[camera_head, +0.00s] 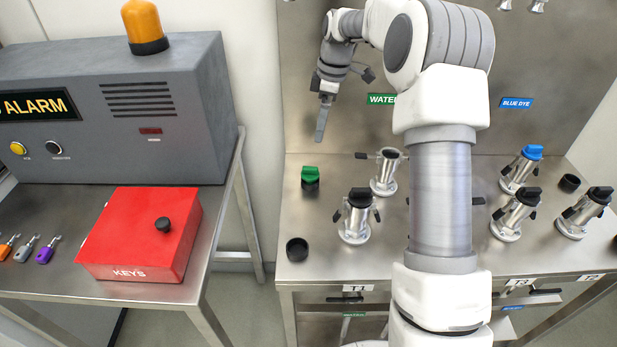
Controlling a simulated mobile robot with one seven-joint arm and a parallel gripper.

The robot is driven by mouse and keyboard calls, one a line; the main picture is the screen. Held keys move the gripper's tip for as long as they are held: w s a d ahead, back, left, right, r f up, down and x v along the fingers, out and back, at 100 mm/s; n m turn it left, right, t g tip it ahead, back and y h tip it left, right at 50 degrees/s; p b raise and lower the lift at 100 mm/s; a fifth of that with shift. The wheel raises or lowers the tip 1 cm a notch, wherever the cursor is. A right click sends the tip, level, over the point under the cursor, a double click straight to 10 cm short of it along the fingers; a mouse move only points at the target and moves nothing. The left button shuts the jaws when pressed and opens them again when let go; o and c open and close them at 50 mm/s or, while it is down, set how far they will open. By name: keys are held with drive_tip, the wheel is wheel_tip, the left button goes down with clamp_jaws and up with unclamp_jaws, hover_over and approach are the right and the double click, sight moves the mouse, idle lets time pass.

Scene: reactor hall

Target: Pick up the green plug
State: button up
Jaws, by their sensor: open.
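The green plug (311,174) has a green top and a dark lower part. It stands upright on the left side of the steel bench top. My gripper (321,132) is above and slightly behind it in the picture, with its fingers pointing down. The gripper is open and holds nothing. The fingers overlap side-on, so the gap between them is hidden. A clear space shows between the fingertips and the green plug.
Several steel pipe fittings (355,221) with dark caps stand on the bench (318,262), one with a blue plug (532,152). An empty black ring (297,249) sits at its front left. A red KEYS box (140,233) and grey alarm unit (110,110) occupy the left table.

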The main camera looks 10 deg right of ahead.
drive_tip(key=b, duration=0.1)
approach(310, 167)
drive_tip(key=f, duration=0.5)
drive_tip(key=shift+w+a, duration=0.15)
drive_tip(key=shift+w, duration=0.2)
drive_tip(key=f, duration=0.2)
drive_tip(key=a+f+b, duration=0.1)
drive_tip(key=f, duration=0.2)
drive_tip(key=shift+s+a+f, duration=0.1)
drive_tip(key=shift+s+a, duration=0.05)
drive_tip(key=shift+s, duration=0.05)
drive_tip(key=c, duration=1.4)
